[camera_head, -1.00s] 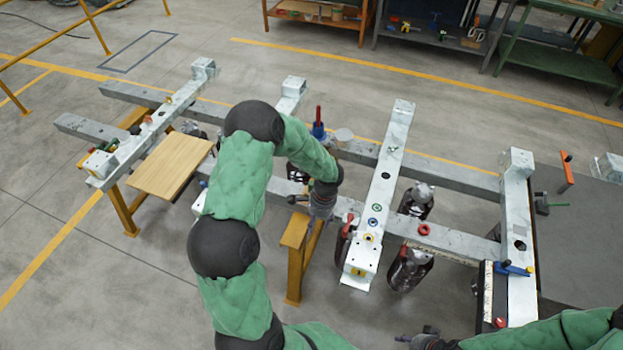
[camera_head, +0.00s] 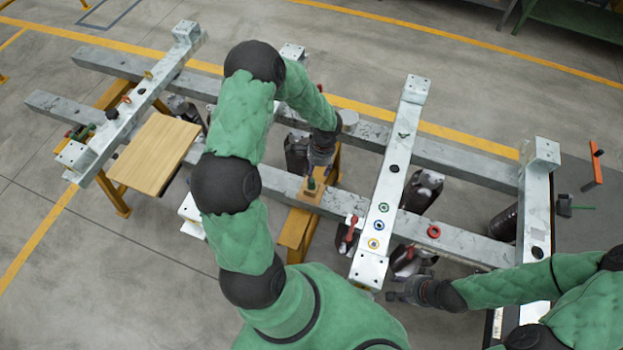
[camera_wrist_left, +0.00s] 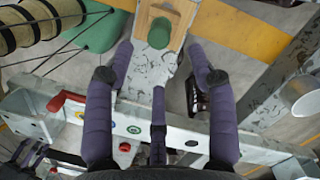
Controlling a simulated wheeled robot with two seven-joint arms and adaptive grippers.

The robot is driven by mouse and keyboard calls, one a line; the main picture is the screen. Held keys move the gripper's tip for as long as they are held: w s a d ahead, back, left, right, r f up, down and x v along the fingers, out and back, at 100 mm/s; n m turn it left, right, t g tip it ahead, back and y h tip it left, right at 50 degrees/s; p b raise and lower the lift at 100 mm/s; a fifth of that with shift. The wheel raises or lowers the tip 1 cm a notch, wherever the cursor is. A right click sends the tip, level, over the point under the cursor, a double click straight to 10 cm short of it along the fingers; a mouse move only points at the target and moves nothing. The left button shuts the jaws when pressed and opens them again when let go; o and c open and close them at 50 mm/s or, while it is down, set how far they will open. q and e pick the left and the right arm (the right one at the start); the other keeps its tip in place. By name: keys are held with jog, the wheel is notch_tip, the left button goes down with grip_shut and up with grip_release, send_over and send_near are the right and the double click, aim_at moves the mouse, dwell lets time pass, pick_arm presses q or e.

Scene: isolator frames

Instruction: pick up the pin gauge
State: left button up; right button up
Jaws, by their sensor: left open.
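A green-topped piece (camera_head: 311,185) stands in a small wooden block (camera_head: 313,194) on the grey crossbeam; I take it to be the pin gauge. In the left wrist view, the green top (camera_wrist_left: 158,33) and the wooden block (camera_wrist_left: 172,12) lie ahead, just beyond the fingertips. My left gripper (camera_head: 319,168) is above it, pointing down. Its fingers (camera_wrist_left: 160,50) are spread and empty, with the green top roughly centred between them. The pin's lower part is hidden. My right gripper (camera_head: 400,296) is at lower right, near the end of the white rail; its jaws are too small to read.
A white rail (camera_head: 393,195) with coloured rings stands right of the block. A red ring (camera_head: 434,231) lies on the crossbeam. A wooden board (camera_head: 155,152) is at left. Dark bottle-like parts (camera_head: 421,190) sit around the rail.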

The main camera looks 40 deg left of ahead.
aim_at(312, 183)
pick_arm(q)
jog(key=f, duration=0.2)
jog(key=s+f, duration=0.1)
jog(key=f, duration=0.2)
jog(key=a+f+b, duration=0.1)
jog(key=f, duration=0.2)
jog(key=shift+s+f, duration=0.15)
jog(key=shift+f, duration=0.1)
jog(key=shift+d, duration=0.1)
grip_shut()
